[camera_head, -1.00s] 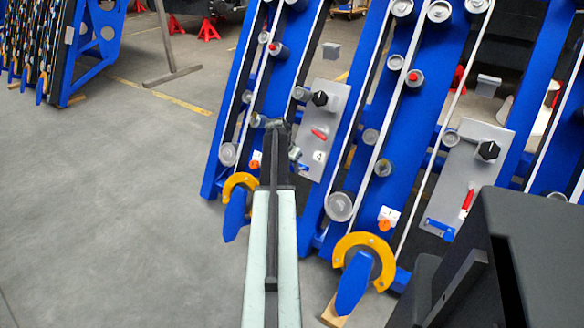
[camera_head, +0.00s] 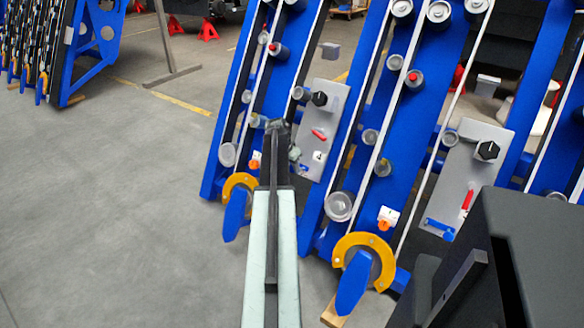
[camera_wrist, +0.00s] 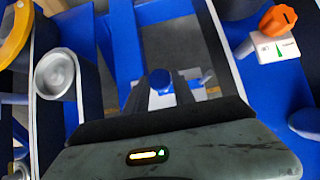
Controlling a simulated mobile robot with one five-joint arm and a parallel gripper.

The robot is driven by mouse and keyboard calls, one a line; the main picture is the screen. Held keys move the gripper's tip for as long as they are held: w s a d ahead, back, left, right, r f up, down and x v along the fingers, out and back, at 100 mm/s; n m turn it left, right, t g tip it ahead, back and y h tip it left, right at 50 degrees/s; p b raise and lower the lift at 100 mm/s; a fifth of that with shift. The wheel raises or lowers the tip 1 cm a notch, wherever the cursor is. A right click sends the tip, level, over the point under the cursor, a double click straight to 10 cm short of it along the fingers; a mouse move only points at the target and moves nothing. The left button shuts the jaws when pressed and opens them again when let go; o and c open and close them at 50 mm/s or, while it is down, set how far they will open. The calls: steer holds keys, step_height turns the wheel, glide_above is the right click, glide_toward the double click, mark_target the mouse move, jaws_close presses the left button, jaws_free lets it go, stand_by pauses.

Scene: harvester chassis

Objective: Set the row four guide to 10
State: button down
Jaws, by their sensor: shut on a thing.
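The grey panel (camera_head: 330,110) with a number 4 label (camera_head: 318,156) stands on the blue row unit just right of my arm. It carries a black knob (camera_head: 320,98) and a red lever (camera_head: 319,134). My gripper (camera_head: 294,153) is at the panel's lower left edge, largely covered by my arm. In the wrist view, my gripper (camera_wrist: 161,88) has its dark fingers on either side of a small blue handle (camera_wrist: 160,75) and is shut on it. A pale plate (camera_wrist: 207,76) shows partly behind it. I cannot read a scale or the guide's setting.
An orange knob (camera_wrist: 278,20) sits on a white plate (camera_wrist: 273,47) at upper right in the wrist view. A neighbouring panel (camera_head: 478,150) with its own red lever (camera_head: 468,198) stands right. Yellow hooks (camera_head: 365,250) are low in front. Open floor (camera_head: 110,200) lies left.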

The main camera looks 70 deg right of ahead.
steer(key=shift+s+a, duration=0.15)
steer(key=shift+s, duration=0.4)
steer(key=c, duration=1.1)
jaws_free()
steer(key=p+v, duration=0.7)
steer(key=v, duration=0.1)
steer(key=shift+f, duration=0.1)
